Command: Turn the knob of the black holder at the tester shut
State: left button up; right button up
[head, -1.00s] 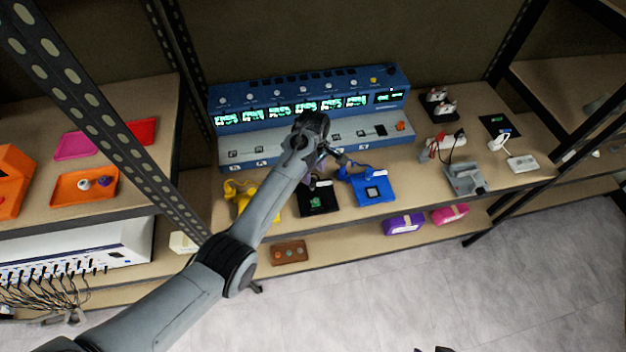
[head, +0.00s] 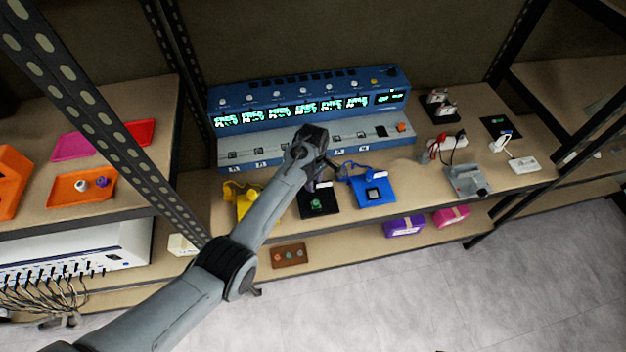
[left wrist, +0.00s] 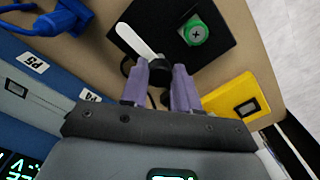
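The black holder (head: 316,208) lies at the front of the shelf, before the long blue tester (head: 240,140). It carries a round green part (left wrist: 193,33) and a white lever (left wrist: 138,42), seen in the left wrist view. A small black knob (left wrist: 158,98) shows at the holder's edge. My left gripper (left wrist: 160,75) has its two purple fingers parted, one on each side of the knob. I cannot tell whether they touch it. In the head view my left gripper (head: 318,178) is over the holder's rear edge and hides the knob. My right gripper is not seen.
A blue holder (head: 374,192) stands close on the right and a yellow holder (head: 240,199) on the left. The tester's front ledge lies just behind the gripper.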

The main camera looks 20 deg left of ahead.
pick_arm(q)
grip_shut()
